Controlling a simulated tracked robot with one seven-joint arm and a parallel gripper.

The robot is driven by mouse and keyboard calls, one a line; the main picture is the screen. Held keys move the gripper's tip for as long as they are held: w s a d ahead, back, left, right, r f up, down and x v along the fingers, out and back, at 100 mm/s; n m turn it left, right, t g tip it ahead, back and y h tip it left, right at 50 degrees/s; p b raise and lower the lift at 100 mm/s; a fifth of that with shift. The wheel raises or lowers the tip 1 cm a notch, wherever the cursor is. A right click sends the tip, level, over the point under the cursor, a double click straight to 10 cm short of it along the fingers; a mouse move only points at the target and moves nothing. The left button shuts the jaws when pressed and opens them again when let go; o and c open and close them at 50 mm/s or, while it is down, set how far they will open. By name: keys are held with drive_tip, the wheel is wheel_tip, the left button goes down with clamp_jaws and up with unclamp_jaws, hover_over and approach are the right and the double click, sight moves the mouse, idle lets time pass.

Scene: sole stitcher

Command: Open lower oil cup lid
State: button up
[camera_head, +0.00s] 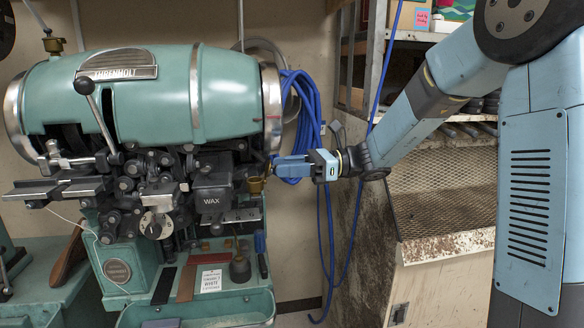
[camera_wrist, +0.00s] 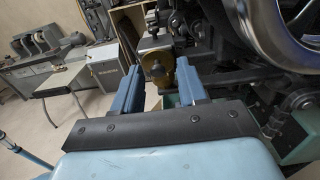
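The lower oil cup (camera_head: 256,185) is a small brass cup on the right side of the green machine, just right of the WAX box. In the wrist view the brass cup (camera_wrist: 157,72) shows between and beyond my two blue fingers. Its lid is too small to make out clearly, so I cannot tell its state. My gripper (camera_head: 272,169) points left at the machine, close to the cup and slightly above it in the head view. In the wrist view my gripper (camera_wrist: 159,66) is open, with nothing held between the fingers.
Blue hoses (camera_head: 300,125) hang behind my gripper. The green drum (camera_head: 160,95) and its metal rim (camera_wrist: 290,35) are close by. A cabinet with a mesh top (camera_head: 445,190) stands to the right.

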clamp_jaws()
drive_tip(key=shift+r, duration=0.1)
drive_tip(key=shift+s+a+r+t+h, duration=0.1)
drive_tip(key=shift+a+r+t+h, duration=0.15)
drive_tip(key=shift+h, duration=0.45)
drive_tip(key=shift+a+r+t+h, duration=0.1)
drive_tip(key=shift+r+t+h, duration=0.2)
drive_tip(key=shift+h, duration=0.4)
drive_tip(key=shift+s+a+r+t+h, duration=0.1)
drive_tip(key=shift+a+r+t+h, duration=0.2)
drive_tip(key=shift+h, duration=0.4)
drive_tip(key=shift+w+d, duration=0.1)
